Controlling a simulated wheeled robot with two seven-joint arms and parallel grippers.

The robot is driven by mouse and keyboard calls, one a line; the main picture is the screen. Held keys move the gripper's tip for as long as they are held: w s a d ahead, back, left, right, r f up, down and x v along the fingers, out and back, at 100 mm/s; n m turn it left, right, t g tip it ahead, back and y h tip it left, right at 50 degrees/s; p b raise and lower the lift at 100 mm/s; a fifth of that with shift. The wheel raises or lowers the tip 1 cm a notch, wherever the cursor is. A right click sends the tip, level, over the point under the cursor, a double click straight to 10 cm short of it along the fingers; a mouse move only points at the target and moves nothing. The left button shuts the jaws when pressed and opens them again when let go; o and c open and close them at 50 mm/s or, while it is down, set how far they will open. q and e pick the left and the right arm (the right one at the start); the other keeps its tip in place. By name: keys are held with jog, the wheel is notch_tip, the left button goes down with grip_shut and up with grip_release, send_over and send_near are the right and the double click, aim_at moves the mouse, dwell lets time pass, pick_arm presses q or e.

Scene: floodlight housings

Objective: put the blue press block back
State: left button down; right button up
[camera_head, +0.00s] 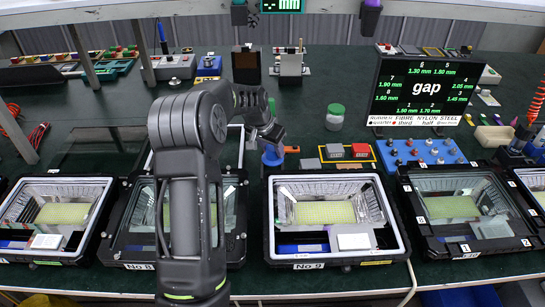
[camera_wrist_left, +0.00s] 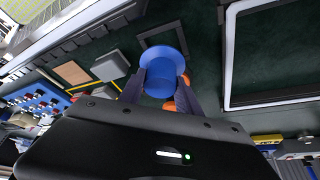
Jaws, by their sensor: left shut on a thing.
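The blue press block (camera_head: 272,156) is a round blue piece with a wider flange at one end. My left gripper (camera_head: 270,138) is shut on it, just behind the housing No 9 (camera_head: 396,240). In the left wrist view the block (camera_wrist_left: 161,72) sits between the two fingertips of the left gripper (camera_wrist_left: 168,88). A dark square outline (camera_wrist_left: 146,42) lies on the green table beside the block in that view. I cannot tell whether the block touches the table. My right gripper is not in view.
An orange-handled thing (camera_head: 291,149) lies close to the block. A yellow-edged tray (camera_head: 347,164) with grey and red blocks is to its right. A blue board with knobs (camera_head: 420,153) and a gap display (camera_head: 425,87) stand further right. Open housings line the front.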

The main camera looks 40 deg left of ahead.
aim_at(272, 159)
pick_arm(q)
notch_tip(272, 159, down, 4)
jog(key=shift+r+p, duration=0.15)
jog(key=shift+p, duration=0.15)
dwell(0.3)
jog(key=shift+f+b, duration=0.4)
jog(key=shift+b, duration=0.1)
jog(key=c, duration=0.8)
grip_release()
jog(key=shift+c, duration=0.2)
